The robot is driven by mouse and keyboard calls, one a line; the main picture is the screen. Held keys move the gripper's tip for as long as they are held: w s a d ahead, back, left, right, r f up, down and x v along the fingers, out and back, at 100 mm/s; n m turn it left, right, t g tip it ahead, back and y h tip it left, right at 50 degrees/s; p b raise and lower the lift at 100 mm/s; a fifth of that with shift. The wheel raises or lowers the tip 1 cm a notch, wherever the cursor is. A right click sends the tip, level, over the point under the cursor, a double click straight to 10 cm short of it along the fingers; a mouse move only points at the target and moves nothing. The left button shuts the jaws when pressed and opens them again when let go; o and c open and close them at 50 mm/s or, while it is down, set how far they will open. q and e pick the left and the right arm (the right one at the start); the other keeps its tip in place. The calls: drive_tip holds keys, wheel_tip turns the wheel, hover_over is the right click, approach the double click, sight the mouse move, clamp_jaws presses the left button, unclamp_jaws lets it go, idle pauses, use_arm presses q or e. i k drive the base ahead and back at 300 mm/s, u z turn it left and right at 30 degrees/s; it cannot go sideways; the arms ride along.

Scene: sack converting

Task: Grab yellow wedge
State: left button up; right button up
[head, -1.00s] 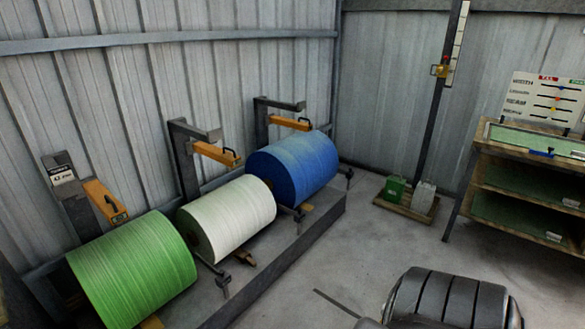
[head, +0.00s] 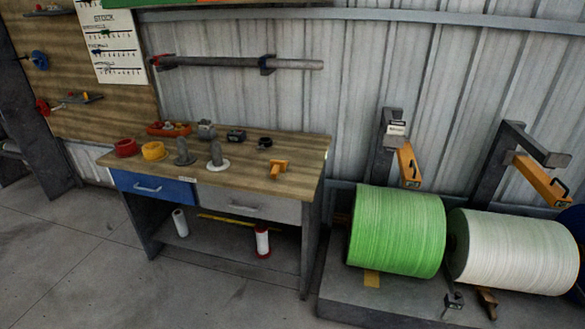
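A small yellow block (head: 371,278) shows at the foot of the green roll (head: 397,231), at the front of the grey platform; the roll hides its back part. A yellow-orange piece (head: 279,166) lies near the right end of the workbench top (head: 240,181). I cannot tell for sure from its shape whether either is a wedge. A brown wooden piece (head: 487,302) lies under the white roll (head: 513,251). Neither of my grippers is in view.
The bench holds a red ring (head: 125,148), a yellow ring (head: 153,151) and several small tools. A blue drawer (head: 153,188) faces front. Grey brackets with orange arms stand behind the rolls. The floor (head: 100,265) before the bench is clear.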

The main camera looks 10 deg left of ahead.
sight(277, 166)
drive_tip(key=z, duration=0.65)
drive_tip(key=i, duration=1.45)
drive_tip(key=u, duration=0.75)
drive_tip(key=i, duration=0.6)
drive_tip(key=u, duration=0.55)
